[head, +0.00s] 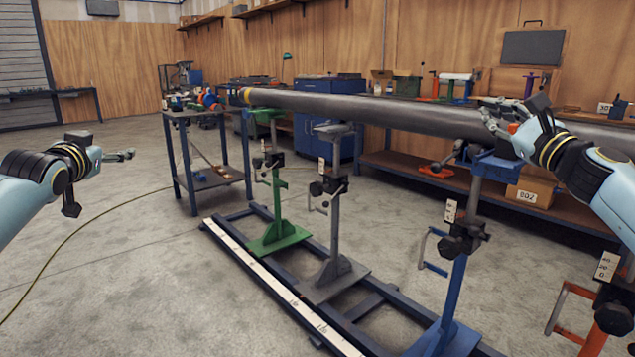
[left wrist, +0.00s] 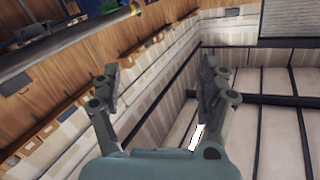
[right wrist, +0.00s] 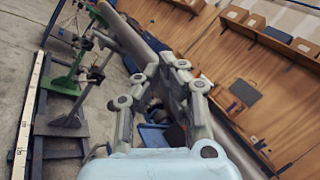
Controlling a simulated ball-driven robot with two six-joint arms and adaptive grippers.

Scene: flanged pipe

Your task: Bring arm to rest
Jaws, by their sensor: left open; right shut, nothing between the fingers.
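My left gripper (head: 122,155) is in the air at the left of the head view, over bare floor and away from the stands. In the left wrist view its fingers (left wrist: 160,80) are apart with nothing between them. My right gripper (head: 490,110) is beside the long grey pipe (head: 370,109) in the head view, near the blue stand (head: 460,260). In the right wrist view its fingers (right wrist: 178,75) are closed together and hold nothing visible. Whether it touches the pipe I cannot tell.
The pipe lies across several stands, among them a green stand (head: 277,200) and a grey stand (head: 333,215), on a floor rail (head: 275,285). A small table (head: 210,180) stands at the pipe's far end. The floor at left is clear except for a yellow cable (head: 85,232).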

